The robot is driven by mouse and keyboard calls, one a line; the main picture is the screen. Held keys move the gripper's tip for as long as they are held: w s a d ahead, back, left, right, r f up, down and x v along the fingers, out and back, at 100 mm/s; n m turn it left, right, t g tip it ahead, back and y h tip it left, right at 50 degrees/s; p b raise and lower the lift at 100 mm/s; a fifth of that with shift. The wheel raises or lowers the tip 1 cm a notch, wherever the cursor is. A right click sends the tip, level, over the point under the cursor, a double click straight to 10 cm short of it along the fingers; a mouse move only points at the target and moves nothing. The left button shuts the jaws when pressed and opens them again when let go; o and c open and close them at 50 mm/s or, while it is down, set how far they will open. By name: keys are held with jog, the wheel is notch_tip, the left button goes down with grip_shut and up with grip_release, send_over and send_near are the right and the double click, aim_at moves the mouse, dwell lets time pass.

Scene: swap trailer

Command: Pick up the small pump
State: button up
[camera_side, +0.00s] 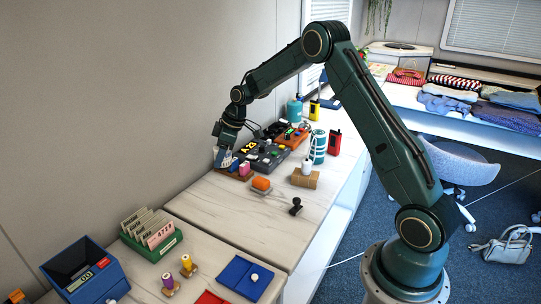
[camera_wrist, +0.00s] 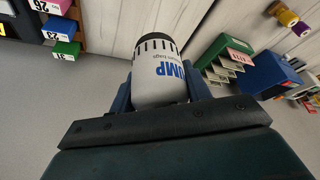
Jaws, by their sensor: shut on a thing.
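The small pump (camera_wrist: 158,82) is a light grey cylinder with a black slotted end and blue "UMP" lettering, in the middle of the wrist view. My gripper (camera_wrist: 160,90) is shut on it, with one dark blue finger on each side. In the side view, my gripper (camera_side: 226,156) points down near the wall at the far left of the worktop. The pump there is small and mostly hidden by the fingers. I cannot tell whether it touches the surface below.
A pink block (camera_side: 244,170) and a dark control panel (camera_side: 264,156) are close beside my gripper. An orange item (camera_side: 261,184) sits to the right. A green card tray (camera_side: 152,242) and a blue bin (camera_side: 84,272) stand nearer the camera. The worktop between is clear.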

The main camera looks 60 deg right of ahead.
jog(key=shift+r, duration=2.5)
